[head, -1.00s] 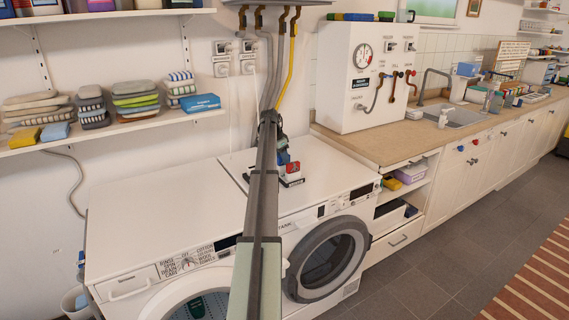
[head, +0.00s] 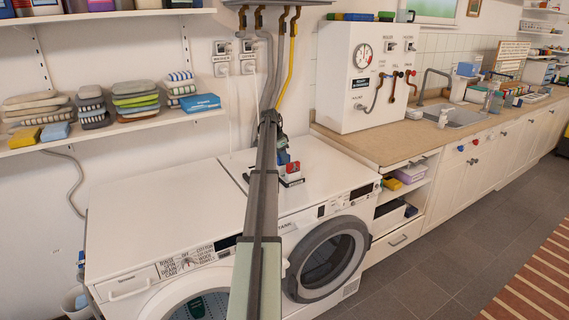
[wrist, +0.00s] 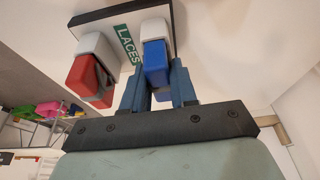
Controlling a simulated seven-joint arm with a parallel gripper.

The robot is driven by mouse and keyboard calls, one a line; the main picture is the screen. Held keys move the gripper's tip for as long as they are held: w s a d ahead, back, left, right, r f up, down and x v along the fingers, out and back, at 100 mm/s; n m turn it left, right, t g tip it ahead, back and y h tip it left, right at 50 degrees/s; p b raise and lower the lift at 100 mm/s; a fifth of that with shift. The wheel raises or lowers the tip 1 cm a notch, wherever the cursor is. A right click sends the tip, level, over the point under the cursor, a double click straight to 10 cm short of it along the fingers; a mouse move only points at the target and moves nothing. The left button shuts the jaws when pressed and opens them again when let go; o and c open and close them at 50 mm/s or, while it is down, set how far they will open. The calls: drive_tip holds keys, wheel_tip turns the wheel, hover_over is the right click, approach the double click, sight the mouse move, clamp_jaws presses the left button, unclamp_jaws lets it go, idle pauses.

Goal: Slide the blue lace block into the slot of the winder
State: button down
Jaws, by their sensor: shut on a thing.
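The blue lace block (wrist: 155,55) is between the two fingers of my gripper (wrist: 158,88) in the wrist view, which are shut on it. A white part (wrist: 154,28) adjoins the block's far end; I cannot tell whether the block sits inside it. A pale board with a dark edge and a green "LACES" label (wrist: 127,45) lies beyond, seemingly the winder. A red block with white parts (wrist: 90,75) stands beside it on the left. In the head view the blue block (head: 283,157) and red block (head: 293,168) show by my arm; the fingertips are mostly hidden.
The board rests on the white top of the right washing machine (head: 325,170). A second white machine (head: 150,215) stands to the left. A white box with a gauge (head: 345,80) stands behind on the wooden counter (head: 400,145). The machine tops are otherwise largely clear.

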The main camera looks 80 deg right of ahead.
drive_tip(key=shift+r, duration=0.7)
idle(0.5)
drive_tip(key=shift+r, duration=1.95)
drive_tip(key=w+a+r, duration=0.2)
drive_tip(key=w, duration=0.4)
drive_tip(key=w+a+r, duration=0.3)
drive_tip(key=w, duration=0.3)
drive_tip(key=shift+a, duration=0.3)
drive_tip(key=shift+f, duration=2.9)
drive_tip(key=shift+f, duration=1.55)
